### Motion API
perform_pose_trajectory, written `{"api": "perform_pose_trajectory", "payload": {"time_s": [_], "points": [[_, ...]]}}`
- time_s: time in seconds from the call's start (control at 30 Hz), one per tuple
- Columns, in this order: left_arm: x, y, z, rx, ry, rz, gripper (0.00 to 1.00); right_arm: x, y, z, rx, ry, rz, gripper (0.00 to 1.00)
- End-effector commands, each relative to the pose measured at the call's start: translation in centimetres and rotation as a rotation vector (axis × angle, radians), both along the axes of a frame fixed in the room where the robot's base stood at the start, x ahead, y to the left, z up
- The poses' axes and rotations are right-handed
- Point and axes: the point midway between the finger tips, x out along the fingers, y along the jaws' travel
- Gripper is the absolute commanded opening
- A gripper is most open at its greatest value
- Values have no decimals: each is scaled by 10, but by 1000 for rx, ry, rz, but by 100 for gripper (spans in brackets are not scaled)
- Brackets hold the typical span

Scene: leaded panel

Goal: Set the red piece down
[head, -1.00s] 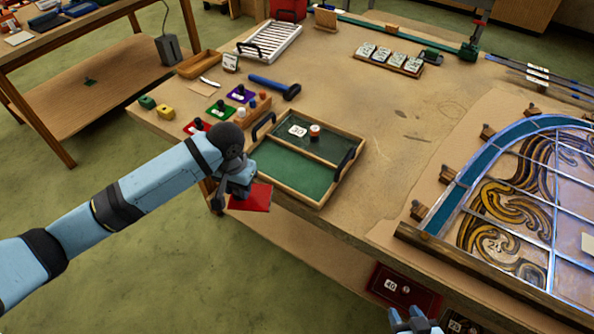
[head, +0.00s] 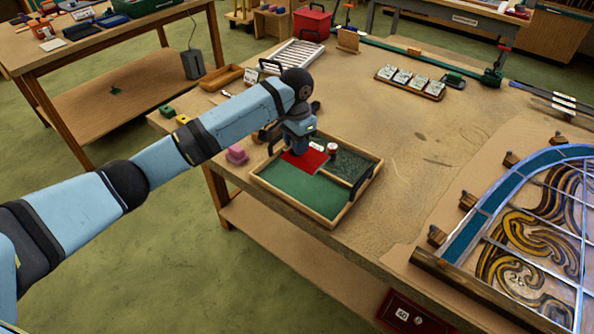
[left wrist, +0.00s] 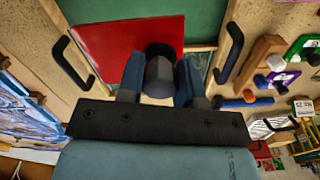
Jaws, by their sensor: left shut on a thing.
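My left gripper (head: 299,146) is over the wooden tray (head: 318,196) with green compartments, near the table's left edge. In the left wrist view the red piece (left wrist: 112,48) is a square sheet, and a dark round knob (left wrist: 159,72) sits between the two fingers. The piece hangs over the tray's back-left part, near the divider. Whether it touches the tray I cannot tell. My right gripper is not in view.
The tray has black handles and a small jar (head: 332,149) in its back compartment. A pink block (head: 236,155) stands left of it. A curved leaded panel (head: 530,230) lies at the right. The table between is mostly clear.

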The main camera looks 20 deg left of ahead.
Motion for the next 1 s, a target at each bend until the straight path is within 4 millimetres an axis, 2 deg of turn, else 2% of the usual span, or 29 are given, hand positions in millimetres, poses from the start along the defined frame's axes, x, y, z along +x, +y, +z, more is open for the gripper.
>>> {"api": "perform_pose_trajectory", "payload": {"time_s": [0.03,0.2,0.47,0.7,1.0], "points": [[-1,0,-14,2,5,2,12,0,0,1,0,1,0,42],[-1,0,-48,1,2,0,12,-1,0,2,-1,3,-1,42],[0,0,-69,0,0,1,12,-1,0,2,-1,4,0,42],[0,0,-102,1,0,1,12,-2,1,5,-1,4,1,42],[0,0,-106,0,-1,1,12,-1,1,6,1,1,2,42]]}}
